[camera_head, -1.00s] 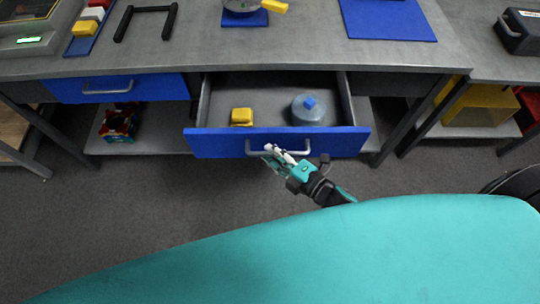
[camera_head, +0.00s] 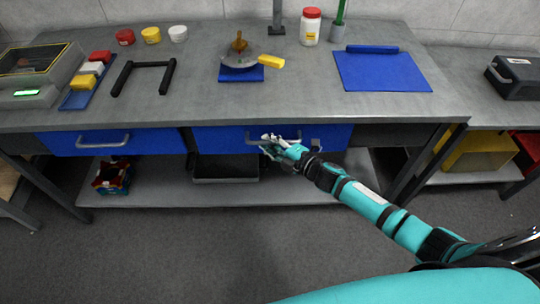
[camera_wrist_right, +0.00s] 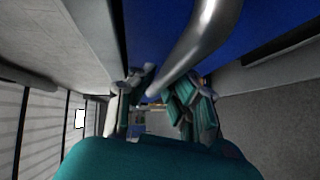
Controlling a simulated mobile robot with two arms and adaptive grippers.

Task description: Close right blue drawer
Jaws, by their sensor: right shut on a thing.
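The right blue drawer (camera_head: 225,139) sits under the workbench, its front about level with the left blue drawer (camera_head: 60,144). Its inside is hidden. My right gripper (camera_head: 270,146) is at the drawer's metal handle (camera_head: 290,142), left of the handle's middle, and is shut on it. In the right wrist view the handle (camera_wrist_right: 200,40) runs down between the gripper's fingers (camera_wrist_right: 155,98), with the blue drawer front (camera_wrist_right: 265,25) behind it. My left gripper is not in view.
A lower shelf (camera_head: 140,185) holds a colourful box (camera_head: 113,176). The floor in front is clear.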

